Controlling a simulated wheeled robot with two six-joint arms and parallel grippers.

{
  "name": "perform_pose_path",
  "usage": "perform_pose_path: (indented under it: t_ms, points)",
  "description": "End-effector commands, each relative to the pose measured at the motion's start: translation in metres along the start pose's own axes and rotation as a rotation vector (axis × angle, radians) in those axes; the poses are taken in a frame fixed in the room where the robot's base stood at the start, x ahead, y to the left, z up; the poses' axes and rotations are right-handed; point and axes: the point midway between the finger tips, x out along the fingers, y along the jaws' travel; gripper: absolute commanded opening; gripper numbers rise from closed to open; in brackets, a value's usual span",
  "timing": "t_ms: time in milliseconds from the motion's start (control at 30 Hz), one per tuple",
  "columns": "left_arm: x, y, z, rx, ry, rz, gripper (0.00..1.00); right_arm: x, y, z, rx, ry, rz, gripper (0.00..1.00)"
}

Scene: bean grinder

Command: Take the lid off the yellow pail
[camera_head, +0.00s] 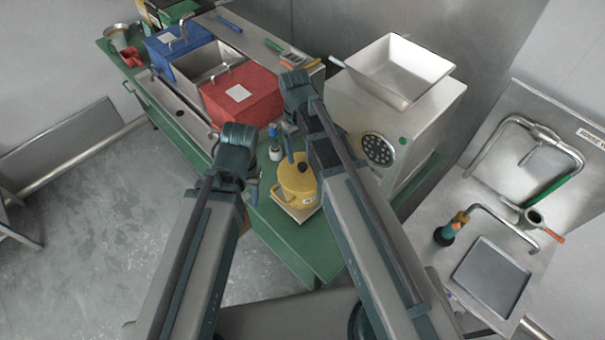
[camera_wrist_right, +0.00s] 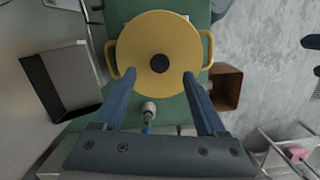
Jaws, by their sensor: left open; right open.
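The yellow pail (camera_head: 297,188) stands on a pale square base near the front end of the green table, its round lid on top. In the right wrist view the yellow lid (camera_wrist_right: 158,42) is seen from above, with a dark knob (camera_wrist_right: 160,63) at its centre and a handle on each side. My right gripper (camera_wrist_right: 157,78) is open above the lid, its fingers either side of the knob's line, apart from the knob. My left gripper (camera_head: 253,190) is open and empty to the left of the pail; its fingers are partly hidden by its wrist.
A small white bottle with a blue top (camera_head: 275,148) stands close behind the pail. A red box (camera_head: 243,95) and a blue box (camera_head: 180,48) are further back. A grey machine with a square hopper (camera_head: 398,72) is at the right. The table's front corner is clear.

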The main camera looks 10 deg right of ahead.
Motion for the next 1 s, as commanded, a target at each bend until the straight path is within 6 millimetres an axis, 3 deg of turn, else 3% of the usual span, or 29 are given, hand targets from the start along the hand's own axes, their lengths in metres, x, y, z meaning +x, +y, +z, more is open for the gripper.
perform_pose_path:
  t_ms: [433, 767, 1000]
  points:
    - [0.048, 0.004, -0.003, 0.006, 0.0, -0.001, 0.5, 0.049, 0.0, -0.002, 0.0, 0.0, 0.0, 0.74]
    - [0.05, 0.005, -0.003, 0.005, 0.0, -0.001, 0.5, 0.051, 0.0, -0.001, 0.0, 0.0, 0.0, 0.74]
    - [0.05, 0.005, -0.003, 0.005, 0.0, -0.001, 0.5, 0.051, 0.0, -0.001, 0.0, 0.0, 0.0, 0.33]
